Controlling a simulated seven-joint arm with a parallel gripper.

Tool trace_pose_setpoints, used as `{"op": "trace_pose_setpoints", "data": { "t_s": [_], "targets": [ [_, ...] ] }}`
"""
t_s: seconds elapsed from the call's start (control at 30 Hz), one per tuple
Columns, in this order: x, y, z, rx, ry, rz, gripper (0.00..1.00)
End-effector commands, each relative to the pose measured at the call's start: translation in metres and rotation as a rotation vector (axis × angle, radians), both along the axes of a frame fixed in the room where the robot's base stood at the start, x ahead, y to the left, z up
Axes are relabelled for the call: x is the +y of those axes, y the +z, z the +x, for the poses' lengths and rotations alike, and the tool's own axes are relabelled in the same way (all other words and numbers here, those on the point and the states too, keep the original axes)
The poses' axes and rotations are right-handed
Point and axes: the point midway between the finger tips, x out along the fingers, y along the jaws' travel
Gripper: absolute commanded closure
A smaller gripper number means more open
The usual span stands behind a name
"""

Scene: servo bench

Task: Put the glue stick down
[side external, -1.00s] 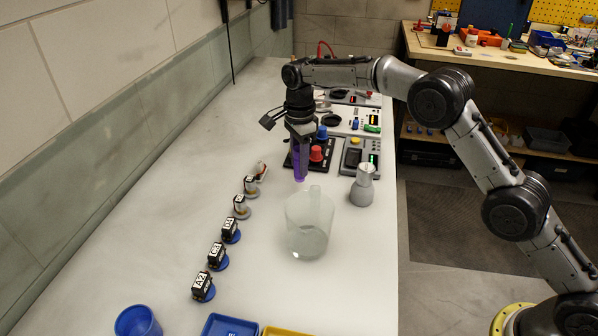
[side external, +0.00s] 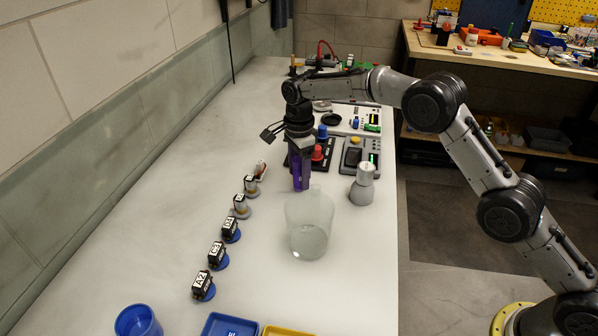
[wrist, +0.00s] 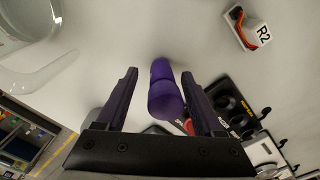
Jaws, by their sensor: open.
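A purple glue stick (wrist: 165,92) stands between the fingers of my gripper (wrist: 159,74) in the wrist view. The fingers are apart, with a clear gap to its left; the right finger is close to it. In the side external view my gripper (side external: 301,185) points down low over the white bench, behind the clear jug. The purple glue stick (side external: 299,174) shows there between the dark fingers, partly hidden by them. It looks upright with its base at the bench, though the exact contact is hard to see.
The clear jug (side external: 309,225) stands just in front of my gripper, and a grey-white bottle (side external: 364,185) stands to the right. Instrument boxes (side external: 357,155) are behind. Several labelled servos (side external: 217,254) line the left. A blue cup (side external: 138,321) and blue tray (side external: 230,326) are in front.

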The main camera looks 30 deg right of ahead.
Motion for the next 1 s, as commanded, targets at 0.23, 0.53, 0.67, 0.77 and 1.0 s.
{"op": "trace_pose_setpoints", "data": {
  "t_s": [0.23, 0.53, 0.67, 0.77, 1.0],
  "targets": [
    [0.000, 0.009, 0.001, -0.002, 0.000, 0.001, 0.31],
    [0.000, 0.067, 0.002, -0.006, 0.000, 0.002, 0.31],
    [0.000, 0.093, 0.002, -0.005, 0.000, 0.001, 0.31],
    [0.000, 0.106, 0.001, -0.002, 0.000, 0.001, 0.31],
    [0.000, 0.122, 0.001, 0.000, 0.000, 0.000, 0.31]
  ]
}}
